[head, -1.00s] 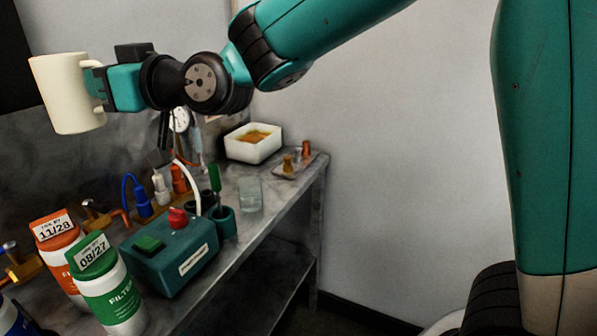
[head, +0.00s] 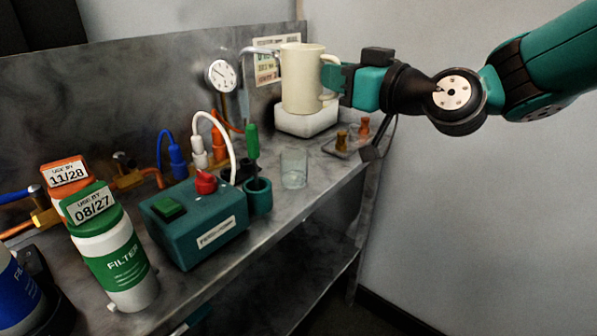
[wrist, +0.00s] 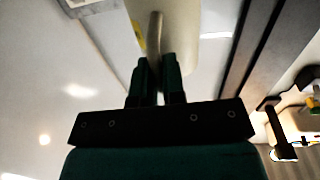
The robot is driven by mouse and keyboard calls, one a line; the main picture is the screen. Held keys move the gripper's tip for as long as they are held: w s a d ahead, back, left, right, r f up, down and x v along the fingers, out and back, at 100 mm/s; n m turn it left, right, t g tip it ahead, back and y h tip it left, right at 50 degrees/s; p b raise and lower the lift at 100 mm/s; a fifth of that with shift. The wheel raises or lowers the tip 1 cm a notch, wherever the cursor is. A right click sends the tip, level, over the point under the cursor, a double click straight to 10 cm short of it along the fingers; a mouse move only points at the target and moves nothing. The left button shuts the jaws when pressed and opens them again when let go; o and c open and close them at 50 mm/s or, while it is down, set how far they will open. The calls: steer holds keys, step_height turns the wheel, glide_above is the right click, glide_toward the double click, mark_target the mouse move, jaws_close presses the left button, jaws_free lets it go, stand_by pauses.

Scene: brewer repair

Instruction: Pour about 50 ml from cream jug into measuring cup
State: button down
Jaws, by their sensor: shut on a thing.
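The inside of the jug is hidden.
A teal box (head: 195,222) with green and red buttons, a teal holder (head: 258,196) and labelled filter bottles (head: 118,262) stand left of the cup. A small tray (head: 345,150) lies at the right end.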

steer(key=s+d+f+b, duration=0.2)
steer(key=d+f+b, duration=0.3)
steer(key=f, duration=0.3)
steer(key=s+d+f+b, duration=0.2)
steer(key=d+f+b, duration=0.2)
steer(key=f+b, duration=0.3)
steer(key=shift+s+d+f+g+b, duration=0.25)
steer(key=shift+d+f+g+b, duration=0.1)
steer(key=shift+f, duration=0.3)
steer(key=shift+r, duration=0.1)
